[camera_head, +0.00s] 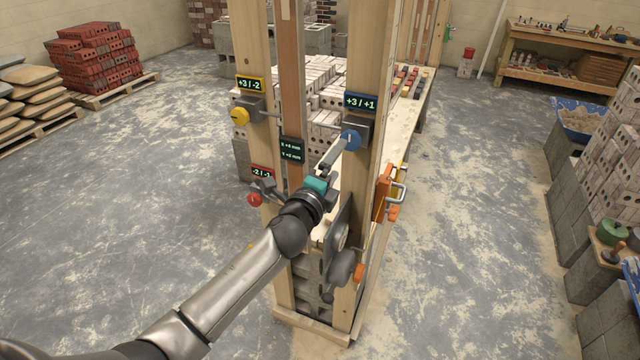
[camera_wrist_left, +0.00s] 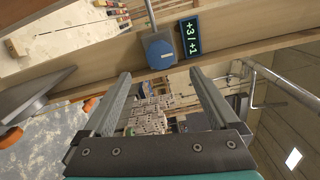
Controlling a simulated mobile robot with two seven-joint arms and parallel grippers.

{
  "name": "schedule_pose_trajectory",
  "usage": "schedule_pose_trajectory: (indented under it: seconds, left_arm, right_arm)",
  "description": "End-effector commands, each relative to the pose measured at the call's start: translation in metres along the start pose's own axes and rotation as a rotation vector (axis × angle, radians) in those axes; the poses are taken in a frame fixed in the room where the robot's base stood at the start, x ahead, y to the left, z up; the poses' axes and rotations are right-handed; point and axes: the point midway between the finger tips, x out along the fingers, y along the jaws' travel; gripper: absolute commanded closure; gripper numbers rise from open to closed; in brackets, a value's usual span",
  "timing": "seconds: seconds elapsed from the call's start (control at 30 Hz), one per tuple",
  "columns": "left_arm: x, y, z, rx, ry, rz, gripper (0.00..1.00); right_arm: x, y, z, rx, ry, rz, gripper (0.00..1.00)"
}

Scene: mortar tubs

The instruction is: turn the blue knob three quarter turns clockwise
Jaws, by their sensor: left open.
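The blue knob (camera_head: 351,139) sits on a grey block on the right wooden post, below a sign (camera_head: 361,102) reading "+3 / +1". In the left wrist view the knob (camera_wrist_left: 158,50) is ahead of the fingers, beside the sign (camera_wrist_left: 190,35). My left gripper (camera_head: 337,152) reaches up to the knob from the lower left in the head view. In the left wrist view its two fingers (camera_wrist_left: 158,88) are spread, with nothing between them. The knob appears just beyond the fingertips; contact cannot be told. My right gripper is not in view.
A yellow knob (camera_head: 239,116) and a red knob (camera_head: 254,200) sit on the left post. A dark display (camera_head: 291,149) reads X +4 mm, Y +2 mm. An orange clamp (camera_head: 385,192) is on the right post's side. Bricks (camera_head: 325,84) stand behind the posts.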

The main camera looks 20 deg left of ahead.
Motion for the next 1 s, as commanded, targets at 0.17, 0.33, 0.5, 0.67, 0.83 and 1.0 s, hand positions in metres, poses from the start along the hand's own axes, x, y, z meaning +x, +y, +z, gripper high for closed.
schedule_pose_trajectory:
  seconds: [0.17,0.33,0.5,0.67,0.83,1.0]
  left_arm:
    - [-0.029,0.001,0.000,0.001,0.001,0.001,0.06]
    - [-0.054,0.001,0.000,0.002,0.000,0.001,0.06]
    - [-0.071,0.001,0.000,0.002,-0.001,0.001,0.06]
    - [-0.077,0.000,0.000,0.002,-0.001,0.000,0.06]
    - [-0.077,0.000,0.000,0.002,-0.001,0.000,0.06]
    - [-0.077,0.000,0.000,0.002,-0.001,0.000,0.06]
  right_arm:
    - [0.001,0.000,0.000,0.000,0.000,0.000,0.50]
    - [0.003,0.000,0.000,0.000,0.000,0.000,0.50]
    - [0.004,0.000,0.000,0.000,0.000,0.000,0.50]
    - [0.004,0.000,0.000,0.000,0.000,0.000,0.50]
    - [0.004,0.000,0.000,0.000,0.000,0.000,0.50]
    - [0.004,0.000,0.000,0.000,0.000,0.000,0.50]
